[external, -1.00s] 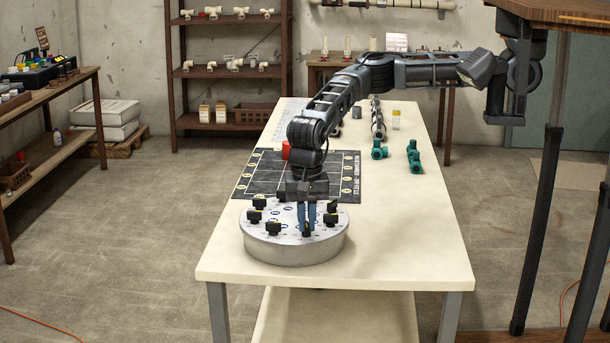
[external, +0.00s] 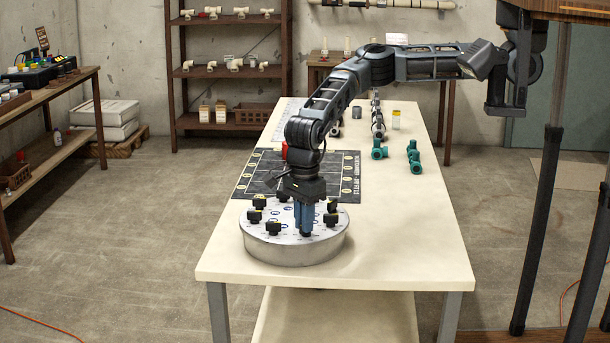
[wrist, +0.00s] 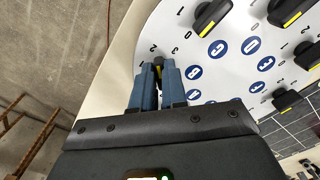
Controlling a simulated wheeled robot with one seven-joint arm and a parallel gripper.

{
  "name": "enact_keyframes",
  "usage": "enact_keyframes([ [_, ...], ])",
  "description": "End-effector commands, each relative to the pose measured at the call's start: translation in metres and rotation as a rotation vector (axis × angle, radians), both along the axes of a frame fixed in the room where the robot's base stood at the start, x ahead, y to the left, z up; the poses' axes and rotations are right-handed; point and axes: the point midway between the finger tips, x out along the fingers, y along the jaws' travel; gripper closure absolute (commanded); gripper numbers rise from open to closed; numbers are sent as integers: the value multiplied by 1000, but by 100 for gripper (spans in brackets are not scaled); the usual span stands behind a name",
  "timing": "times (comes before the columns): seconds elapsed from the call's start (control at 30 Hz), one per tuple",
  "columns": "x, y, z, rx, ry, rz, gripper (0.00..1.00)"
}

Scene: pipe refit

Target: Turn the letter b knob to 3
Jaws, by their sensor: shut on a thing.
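A round silver dial plate (external: 290,253) with several black knobs stands on the near end of the table. My gripper (external: 305,231) points down at the plate's near edge. In the wrist view, the blue fingers of my gripper (wrist: 159,72) are shut on a small black knob (wrist: 158,63) with a yellow mark. The blue letter b label (wrist: 193,72) is the one beside this knob. Small digits are printed around the knob; its exact setting is hard to read, as the fingers cover much of it.
Other knobs sit close by around the plate, such as one near the letter C (wrist: 212,15). A dark marked mat (external: 262,172) lies behind the plate. Green pipe fittings (external: 414,160) stand farther back. The table's right front (external: 410,245) is clear.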

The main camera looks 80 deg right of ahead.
Motion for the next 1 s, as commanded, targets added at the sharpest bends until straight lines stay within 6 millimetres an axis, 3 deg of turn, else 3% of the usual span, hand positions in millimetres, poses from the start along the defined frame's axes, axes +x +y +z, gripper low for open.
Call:
enact_keyframes([
  [0.6,2,-3,2,-1,-1,-542,100],
  [1.0,3,-4,2,1,-1,-710,100],
])
